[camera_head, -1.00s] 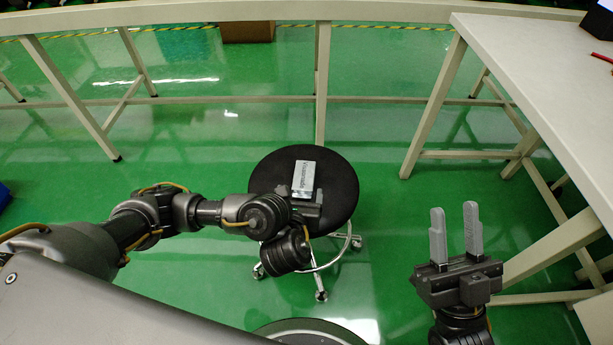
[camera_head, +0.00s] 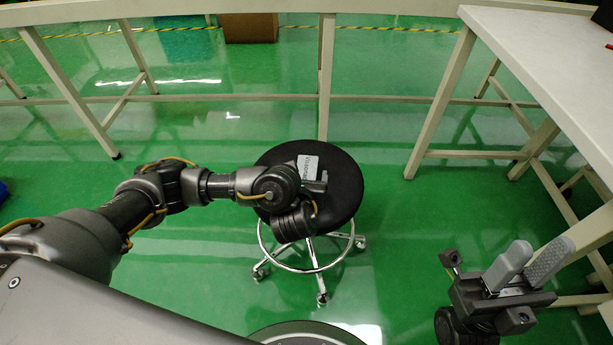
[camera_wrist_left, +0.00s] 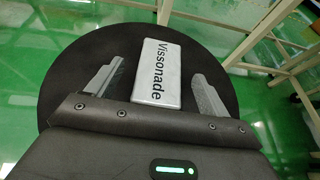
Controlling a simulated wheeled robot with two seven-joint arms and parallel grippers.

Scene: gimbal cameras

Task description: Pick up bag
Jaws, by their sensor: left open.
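The bag (camera_head: 308,166), a flat pale packet lettered "Vissonade", lies on the round black stool seat (camera_head: 345,180). In the left wrist view the bag (camera_wrist_left: 157,70) sits between the two fingers of my left gripper (camera_wrist_left: 156,80), which is open, with a gap on both sides. In the head view my left gripper (camera_head: 314,183) is at the near end of the bag, and its wrist hides part of the seat. I cannot tell how far the fingers are above the seat. My right gripper (camera_head: 543,246) is open and empty at the lower right, away from the stool.
A white table (camera_head: 540,60) stands on the right, with its legs close to my right gripper. A long pale bench frame (camera_head: 200,102) runs behind the stool. A brown box (camera_head: 250,28) is under it. Green floor is clear left of the stool.

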